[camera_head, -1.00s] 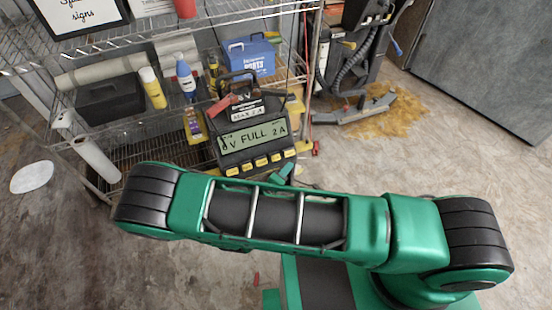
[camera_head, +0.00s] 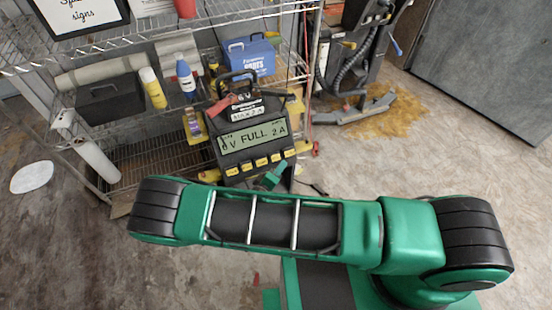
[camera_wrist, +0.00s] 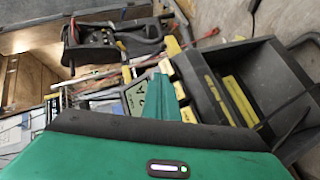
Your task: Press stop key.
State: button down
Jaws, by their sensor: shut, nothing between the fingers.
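A dark battery charger (camera_head: 222,152) with a lit display (camera_head: 253,136) reading "V FULL 2 A" stands at the shelf's front. A row of several yellow keys (camera_head: 261,162) runs below the display. Their labels are too small to read, so I cannot tell which is the stop key. My gripper (camera_head: 281,167) is green and shut, with nothing in it. Its tip is just below the right part of the key row; I cannot tell whether it touches. In the wrist view my gripper (camera_wrist: 164,84) points at the charger's display (camera_wrist: 136,97) and partly covers it.
A wire shelf (camera_head: 150,152) holds a blue toolbox (camera_head: 248,58), a black box (camera_head: 110,98), a yellow spray can (camera_head: 152,88) and a blue bottle (camera_head: 186,78). A floor machine (camera_head: 360,60) stands behind right. The floor (camera_head: 400,160) to the right is mostly clear.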

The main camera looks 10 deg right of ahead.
jog(key=shift+w+a+f, duration=0.2)
jog(key=shift+w+f, duration=0.25)
jog(key=shift+w, duration=0.2)
jog(key=shift+w+a+f, duration=0.15)
jog(key=shift+w+f, duration=0.25)
jog(key=shift+w, duration=0.3)
jog(key=shift+w+a+f, duration=0.2)
jog(key=shift+w+f, duration=0.25)
jog(key=shift+w, duration=0.2)
jog(key=shift+w, duration=0.1)
dwell(0.6)
jog(key=shift+w+a+f, duration=0.15)
jog(key=shift+w, duration=0.05)
jog(key=shift+w+f, duration=0.25)
jog(key=shift+w, duration=0.1)
dwell(0.9)
jog(key=shift+s+r, duration=0.45)
jog(key=shift+s, duration=0.3)
jog(key=shift+s+d+r, duration=0.25)
jog(key=shift+s+r, duration=0.2)
jog(key=shift+s, duration=0.2)
jog(key=shift+s+d+r, duration=0.2)
jog(key=shift+s+r, duration=0.25)
jog(key=shift+s, duration=0.25)
jog(key=shift+s+d+r, duration=0.25)
jog(key=shift+s+r, duration=0.2)
jog(key=shift+s, duration=0.2)
